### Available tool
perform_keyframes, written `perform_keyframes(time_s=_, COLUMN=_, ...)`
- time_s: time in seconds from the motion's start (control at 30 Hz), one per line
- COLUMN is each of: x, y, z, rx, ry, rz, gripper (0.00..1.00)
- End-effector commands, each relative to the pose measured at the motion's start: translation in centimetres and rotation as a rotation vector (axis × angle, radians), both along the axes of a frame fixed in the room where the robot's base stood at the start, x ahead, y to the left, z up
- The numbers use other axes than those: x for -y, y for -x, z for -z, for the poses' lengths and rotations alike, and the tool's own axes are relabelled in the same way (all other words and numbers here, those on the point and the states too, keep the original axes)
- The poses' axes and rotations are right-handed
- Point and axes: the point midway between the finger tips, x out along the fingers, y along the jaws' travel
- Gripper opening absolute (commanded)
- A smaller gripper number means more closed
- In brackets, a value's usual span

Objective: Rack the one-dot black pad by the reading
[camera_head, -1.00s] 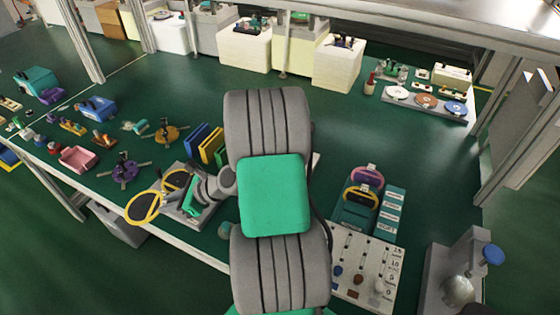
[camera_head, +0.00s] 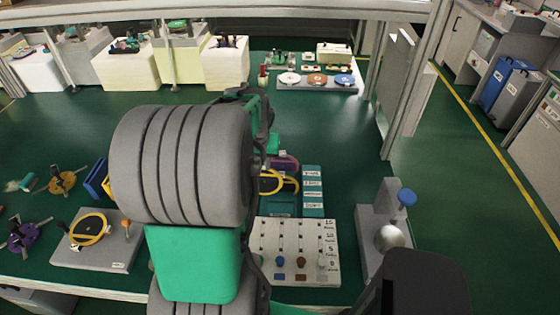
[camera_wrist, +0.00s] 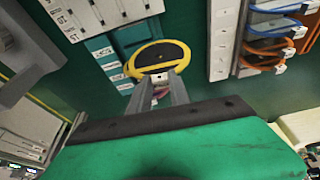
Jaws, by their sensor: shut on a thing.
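My gripper (camera_wrist: 168,90) is shut on a black pad (camera_wrist: 158,56) with a yellow rim, held at its near edge. In the wrist view the pad is over or beside a teal rack (camera_wrist: 125,36) with white label cards; whether it touches the rack I cannot tell. I cannot make out dots on the pad. In the head view my arm hides the gripper and part of the teal rack (camera_head: 312,205), where yellow-rimmed and purple-rimmed (camera_head: 289,160) pads show.
A white panel (camera_head: 296,236) with slider slots and coloured knobs stands just in front of the rack. A grey device with a blue knob (camera_head: 407,197) stands at right. Purple and yellow tools lie at left. Open green bench lies behind the rack.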

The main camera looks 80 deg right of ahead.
Motion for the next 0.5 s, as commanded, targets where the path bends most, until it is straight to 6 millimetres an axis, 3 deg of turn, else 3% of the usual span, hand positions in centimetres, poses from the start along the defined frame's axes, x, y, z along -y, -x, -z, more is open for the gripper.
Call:
perform_keyframes(time_s=0.03, x=0.3, y=2.3, z=-0.6, rx=0.008, ry=0.036, rz=-0.004, gripper=0.0)
perform_keyframes(time_s=0.1, x=0.6, y=4.3, z=-1.2, rx=0.015, ry=0.072, rz=-0.022, gripper=0.0)
perform_keyframes(time_s=0.2, x=0.7, y=5.7, z=-1.6, rx=0.02, ry=0.095, rz=-0.037, gripper=0.0)
perform_keyframes(time_s=0.5, x=0.8, y=5.8, z=-1.7, rx=0.022, ry=0.1, rz=-0.044, gripper=0.0)
